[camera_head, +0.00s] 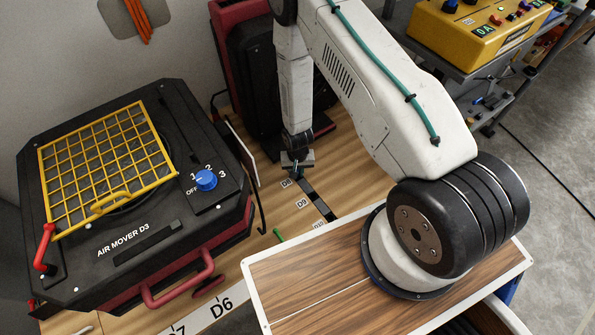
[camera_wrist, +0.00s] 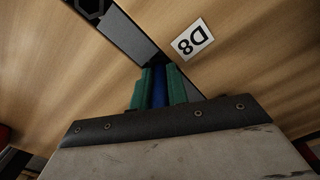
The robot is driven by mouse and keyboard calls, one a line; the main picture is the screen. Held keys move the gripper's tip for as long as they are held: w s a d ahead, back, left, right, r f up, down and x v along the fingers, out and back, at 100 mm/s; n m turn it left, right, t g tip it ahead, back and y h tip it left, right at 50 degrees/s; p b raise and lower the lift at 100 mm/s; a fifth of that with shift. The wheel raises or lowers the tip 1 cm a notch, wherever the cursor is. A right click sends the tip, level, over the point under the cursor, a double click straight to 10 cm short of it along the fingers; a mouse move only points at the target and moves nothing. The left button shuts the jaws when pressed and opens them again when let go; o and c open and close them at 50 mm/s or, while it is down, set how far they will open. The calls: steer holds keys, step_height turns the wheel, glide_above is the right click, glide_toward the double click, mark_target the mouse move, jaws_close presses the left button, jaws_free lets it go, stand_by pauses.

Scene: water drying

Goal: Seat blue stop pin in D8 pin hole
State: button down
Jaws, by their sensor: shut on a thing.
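My gripper (camera_head: 297,170) is at the end of my white arm, low over the wooden floor beside the D8 label (camera_head: 287,183). In the wrist view my gripper (camera_wrist: 160,88) has its two green fingers shut on the blue stop pin (camera_wrist: 159,86). The D8 label (camera_wrist: 192,37) lies just beyond and to the right of the fingers. A dark strip (camera_wrist: 135,35) runs along the floor towards the pin. The D8 pin hole itself is not visible, and I cannot tell whether the pin's lower end is in it.
The black air mover D3 (camera_head: 120,255) with a yellow grille stands at left. A dark red-edged unit (camera_head: 245,75) stands behind my gripper. The D9 label (camera_head: 302,203) lies on the floor nearer me. A yellow control box (camera_head: 480,32) sits on a cart at upper right.

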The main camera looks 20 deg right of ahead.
steer(key=c, duration=1.4)
jaws_free()
steer(key=shift+o, duration=0.2)
steer(key=shift+r, duration=0.1)
step_height(320, 180, up, 12)
step_height(320, 180, up, 32)
steer(key=s+d+n, duration=0.2)
steer(key=s, duration=0.1)
steer(key=s+r+n, duration=0.1)
steer(key=s+r, duration=0.7)
steer(key=s, duration=0.3)
steer(key=s+d+r+t, duration=0.1)
steer(key=s+r, duration=0.8)
steer(key=s, duration=0.2)
steer(key=shift+r+n, duration=0.2)
steer(key=shift+n, duration=0.2)
